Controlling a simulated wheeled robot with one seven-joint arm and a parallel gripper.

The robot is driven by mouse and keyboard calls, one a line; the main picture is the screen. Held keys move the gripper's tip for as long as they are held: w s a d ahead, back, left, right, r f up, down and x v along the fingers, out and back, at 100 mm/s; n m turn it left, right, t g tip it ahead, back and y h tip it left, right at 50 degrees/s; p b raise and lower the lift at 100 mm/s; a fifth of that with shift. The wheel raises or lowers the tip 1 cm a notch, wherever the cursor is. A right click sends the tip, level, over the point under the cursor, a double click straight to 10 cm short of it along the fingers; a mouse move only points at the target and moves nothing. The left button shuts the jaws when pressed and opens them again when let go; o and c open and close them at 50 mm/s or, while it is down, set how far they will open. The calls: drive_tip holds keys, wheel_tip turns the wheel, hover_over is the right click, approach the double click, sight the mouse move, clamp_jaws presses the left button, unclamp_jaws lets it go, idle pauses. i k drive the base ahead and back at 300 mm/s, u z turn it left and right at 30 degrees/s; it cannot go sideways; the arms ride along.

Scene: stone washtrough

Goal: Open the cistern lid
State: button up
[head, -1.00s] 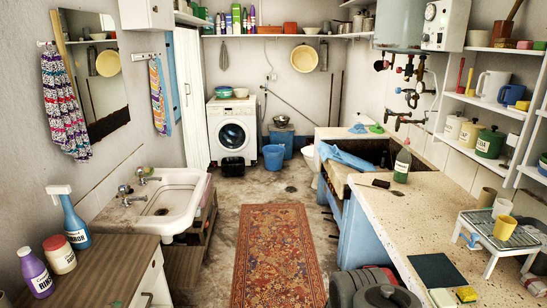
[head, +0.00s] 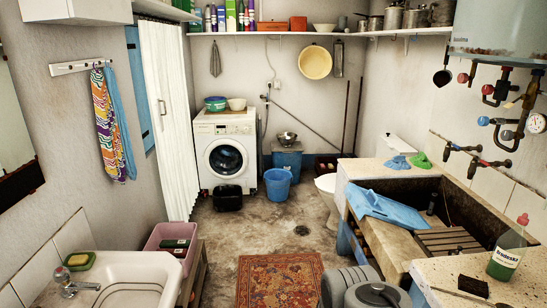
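In the head view, a white box-like piece (head: 397,146) shows at the back right, behind the stone counter, near the toilet. It looks like the cistern. I cannot make out its lid apart from its body, or whether it is open or shut; its lower part is hidden. The white toilet bowl (head: 327,186) stands to its left, partly hidden by the counter. Grey rounded parts of my arm show at the bottom edge, well short of the cistern. My gripper is not in view.
A blue bucket (head: 278,187) and a blue bin (head: 287,161) with a metal bowl stand by the washing machine (head: 226,152). The floor (head: 262,233) is clear beyond the rug (head: 279,280).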

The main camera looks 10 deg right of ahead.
sight(399, 145)
drive_tip(key=z, duration=0.05)
drive_tip(key=i, duration=2.45)
drive_tip(key=z, duration=0.25)
drive_tip(key=i, duration=3.1)
drive_tip(key=z, duration=0.15)
